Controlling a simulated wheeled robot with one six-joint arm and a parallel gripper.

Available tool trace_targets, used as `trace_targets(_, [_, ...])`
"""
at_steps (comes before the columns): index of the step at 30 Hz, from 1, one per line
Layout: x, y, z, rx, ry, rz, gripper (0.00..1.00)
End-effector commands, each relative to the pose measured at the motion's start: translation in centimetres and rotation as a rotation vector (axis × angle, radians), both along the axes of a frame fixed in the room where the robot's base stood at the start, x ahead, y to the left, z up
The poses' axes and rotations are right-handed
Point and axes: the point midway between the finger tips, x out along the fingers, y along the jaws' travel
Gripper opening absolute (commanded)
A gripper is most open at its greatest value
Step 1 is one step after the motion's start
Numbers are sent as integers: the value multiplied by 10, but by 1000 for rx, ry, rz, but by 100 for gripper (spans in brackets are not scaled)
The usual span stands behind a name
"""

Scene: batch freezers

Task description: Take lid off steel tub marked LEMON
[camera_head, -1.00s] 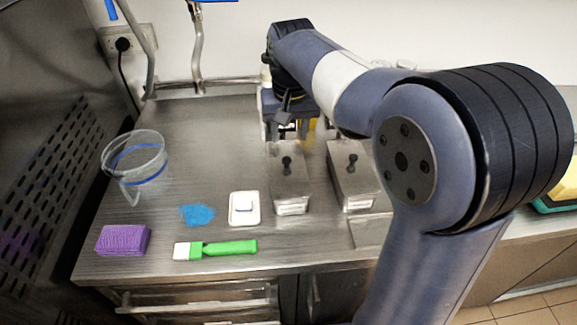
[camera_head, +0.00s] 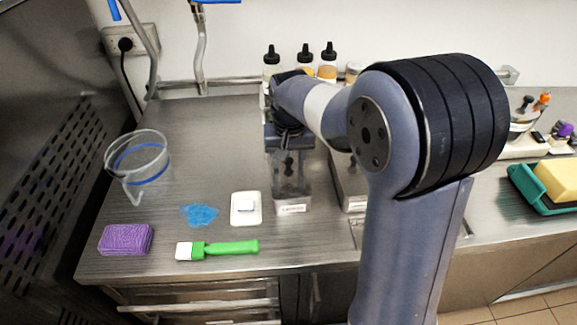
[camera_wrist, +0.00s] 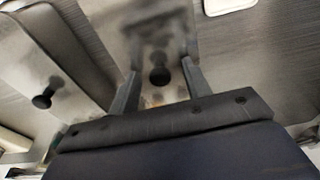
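A steel tub with a labelled front (camera_head: 292,208) stands near the counter's front; its label is too small to read surely. Its lid is on, and the lid's black knob (camera_wrist: 159,76) shows in the wrist view. My gripper (camera_wrist: 162,82) is open, with one finger on each side of this knob and gaps between. In the head view my gripper (camera_head: 289,160) is over the lid, hiding part of it. A second lidded steel tub (camera_head: 356,203) stands to the right, partly behind my arm; its knob (camera_wrist: 44,98) shows in the wrist view.
A white dish (camera_head: 236,220), green-handled brush (camera_head: 230,248), blue patch (camera_head: 200,214), purple sponge (camera_head: 125,239) and clear jug (camera_head: 137,160) lie left of the tubs. Several bottles (camera_head: 304,64) stand at the back wall. A green tray (camera_head: 530,193) is at the right.

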Motion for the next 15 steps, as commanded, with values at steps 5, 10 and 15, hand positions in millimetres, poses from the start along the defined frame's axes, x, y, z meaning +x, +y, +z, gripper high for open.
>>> trace_targets(5, [0,0,0,0,0,0,31])
trace_targets(10, [0,0,1,0,0,0,18])
trace_targets(15, [0,0,1,0,0,0,4])
